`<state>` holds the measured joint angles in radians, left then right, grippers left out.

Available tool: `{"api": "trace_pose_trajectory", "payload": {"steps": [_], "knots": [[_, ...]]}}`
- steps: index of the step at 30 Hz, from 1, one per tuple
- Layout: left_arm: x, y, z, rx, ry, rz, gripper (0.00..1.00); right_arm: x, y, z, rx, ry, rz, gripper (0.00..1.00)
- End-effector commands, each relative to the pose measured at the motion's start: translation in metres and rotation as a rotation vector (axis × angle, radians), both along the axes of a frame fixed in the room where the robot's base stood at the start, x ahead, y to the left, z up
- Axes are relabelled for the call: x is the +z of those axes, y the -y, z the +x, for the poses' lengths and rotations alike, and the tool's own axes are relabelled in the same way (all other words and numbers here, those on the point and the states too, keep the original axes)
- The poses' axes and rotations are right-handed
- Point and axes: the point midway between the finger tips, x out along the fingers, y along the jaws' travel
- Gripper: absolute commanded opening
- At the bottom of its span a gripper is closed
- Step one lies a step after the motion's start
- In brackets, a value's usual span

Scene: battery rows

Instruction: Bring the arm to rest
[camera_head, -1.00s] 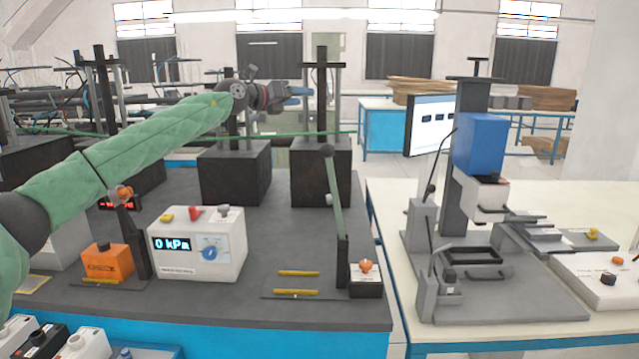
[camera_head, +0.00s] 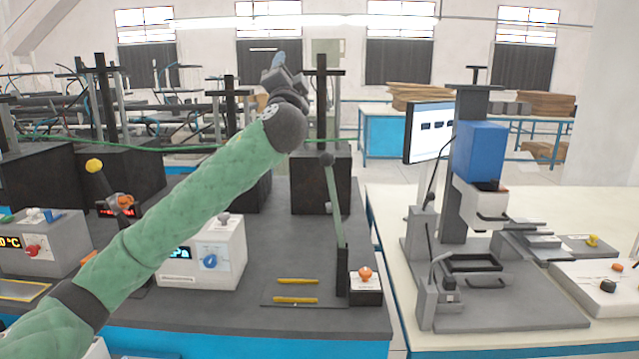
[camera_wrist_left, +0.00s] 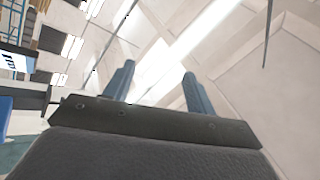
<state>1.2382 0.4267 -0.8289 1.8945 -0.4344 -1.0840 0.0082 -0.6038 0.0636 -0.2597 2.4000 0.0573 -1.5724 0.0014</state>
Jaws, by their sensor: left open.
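My left arm, in a green sleeve, reaches up from the lower left of the head view. My left gripper (camera_head: 279,62) is raised above the dark bench, in front of the black press blocks, with its fingers pointing up. In the left wrist view its two blue-grey fingers (camera_wrist_left: 155,92) stand apart with nothing between them, and the ceiling shows behind. My right gripper is not in view.
On the dark bench (camera_head: 210,308) stand a gauge box (camera_head: 207,268), an upright lever (camera_head: 335,205) and yellow sticks (camera_head: 296,282). A white table (camera_head: 400,305) with a blue-headed press (camera_head: 478,150) stands right. Air around the gripper looks clear.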

Motion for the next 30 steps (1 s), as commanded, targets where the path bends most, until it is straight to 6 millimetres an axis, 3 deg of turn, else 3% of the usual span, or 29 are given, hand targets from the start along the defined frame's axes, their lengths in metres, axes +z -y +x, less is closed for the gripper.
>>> {"api": "trace_pose_trajectory", "payload": {"steps": [1, 15, 30], "knots": [[-0.021, -0.001, -0.004, -0.006, -0.060, -0.048, 0.56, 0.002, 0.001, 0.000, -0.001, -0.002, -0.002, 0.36], [-0.197, -0.019, -0.054, -0.037, -0.549, -0.351, 0.56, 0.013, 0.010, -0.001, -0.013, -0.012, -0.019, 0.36], [-0.353, -0.031, -0.132, -0.092, -0.920, -0.552, 0.56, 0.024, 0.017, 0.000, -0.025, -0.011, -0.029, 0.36]]}}
